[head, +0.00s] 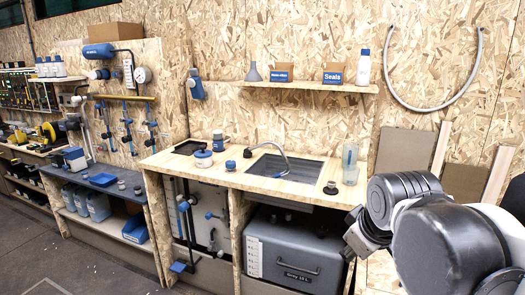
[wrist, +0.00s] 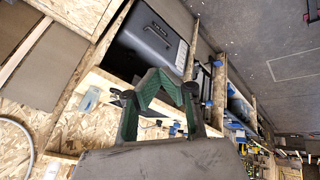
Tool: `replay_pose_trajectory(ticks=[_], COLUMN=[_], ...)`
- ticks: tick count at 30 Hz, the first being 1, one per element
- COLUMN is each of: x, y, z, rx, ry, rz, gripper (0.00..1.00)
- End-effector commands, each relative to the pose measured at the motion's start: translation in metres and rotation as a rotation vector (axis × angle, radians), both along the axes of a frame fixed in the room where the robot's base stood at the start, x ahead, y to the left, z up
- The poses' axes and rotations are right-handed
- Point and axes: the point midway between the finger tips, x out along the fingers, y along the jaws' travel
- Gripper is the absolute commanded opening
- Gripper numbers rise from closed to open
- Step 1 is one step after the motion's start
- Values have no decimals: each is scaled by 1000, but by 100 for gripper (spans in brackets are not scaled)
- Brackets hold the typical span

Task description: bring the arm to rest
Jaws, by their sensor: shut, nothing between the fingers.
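My gripper (wrist: 184,94) shows in the wrist view with its green and black fingers drawn together at the tips. It is shut and empty. It hangs in the air, with the workbench and the grey tank beyond it, and touches nothing that I can see. In the head view my arm (head: 445,245) fills the lower right, folded in front of the bench's right end. I cannot make out the fingers clearly there.
The wooden bench (head: 235,178) holds a sink (head: 285,172), small jars and a clear cylinder (head: 350,165) near my arm. A grey tank (head: 295,258) sits below. A shelf (head: 310,87) carries boxes and bottles. The floor (head: 70,255) at left is open.

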Motion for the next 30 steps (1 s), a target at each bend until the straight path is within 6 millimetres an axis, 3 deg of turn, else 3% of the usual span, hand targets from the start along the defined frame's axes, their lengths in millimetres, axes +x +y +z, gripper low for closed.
replay_pose_trajectory(ticks=[1, 6, 12, 18, 30], x=[-16, -57, -89, -100, -100], y=[-3, -8, -12, -13, -13], z=[0, -7, -17, -22, -22], rx=[35, 168, 288, 335, 335], ry=[-8, -36, -59, -67, -67], rz=[-54, -249, -416, -481, -481], gripper=[0, 0, 0, 0, 0])
